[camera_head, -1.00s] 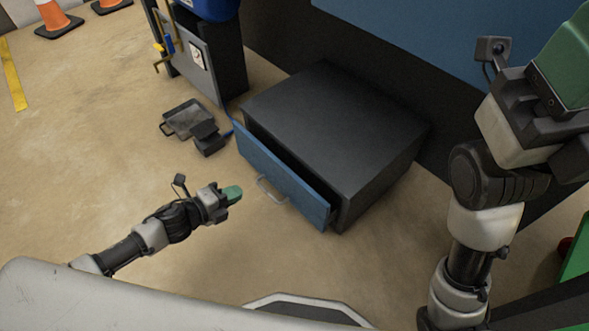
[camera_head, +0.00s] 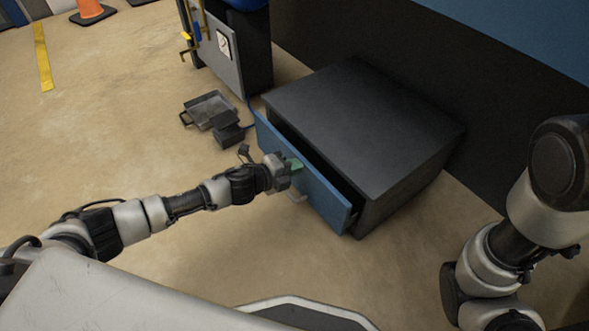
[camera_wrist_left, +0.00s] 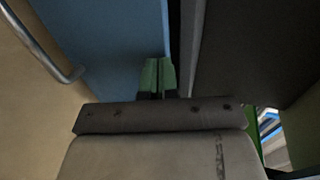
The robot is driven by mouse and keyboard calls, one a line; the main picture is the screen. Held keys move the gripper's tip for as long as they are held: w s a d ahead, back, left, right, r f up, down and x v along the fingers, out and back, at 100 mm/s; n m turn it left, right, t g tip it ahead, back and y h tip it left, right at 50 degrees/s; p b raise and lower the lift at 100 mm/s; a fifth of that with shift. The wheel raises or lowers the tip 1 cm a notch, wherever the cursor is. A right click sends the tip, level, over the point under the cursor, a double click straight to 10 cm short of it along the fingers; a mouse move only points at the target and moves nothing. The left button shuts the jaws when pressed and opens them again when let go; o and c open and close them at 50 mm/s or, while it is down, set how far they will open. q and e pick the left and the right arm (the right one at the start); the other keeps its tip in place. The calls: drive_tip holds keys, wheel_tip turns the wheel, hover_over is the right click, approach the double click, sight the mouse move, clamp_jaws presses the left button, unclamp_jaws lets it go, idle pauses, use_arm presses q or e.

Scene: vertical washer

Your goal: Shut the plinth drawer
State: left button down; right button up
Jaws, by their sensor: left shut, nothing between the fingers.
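The plinth drawer has a blue front (camera_head: 323,187) with a light bar handle (camera_head: 297,197). It stands partly open from the low dark plinth (camera_head: 372,110), with a dark gap behind the front. My left gripper (camera_head: 297,165) is shut and empty at the upper part of the drawer front, left of its middle. In the left wrist view its green fingertips (camera_wrist_left: 157,76) are together over the blue front (camera_wrist_left: 105,40), near the top edge and the gap. I cannot tell whether they touch it. The handle (camera_wrist_left: 45,45) is to their left. My right gripper is out of view.
A grey metal tray (camera_head: 209,108) and a small dark box (camera_head: 229,134) lie on the floor left of the drawer. A grey cabinet (camera_head: 228,60) stands behind them. An orange cone (camera_head: 90,10) is at the far left. The floor before the drawer is clear.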

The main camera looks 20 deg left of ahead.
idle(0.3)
use_arm(q)
drive_tip(key=shift+w+d+r+p, duration=0.15)
drive_tip(key=shift+w+d+p, duration=0.35)
drive_tip(key=shift+w+d, duration=0.3)
drive_tip(key=shift+w, duration=0.25)
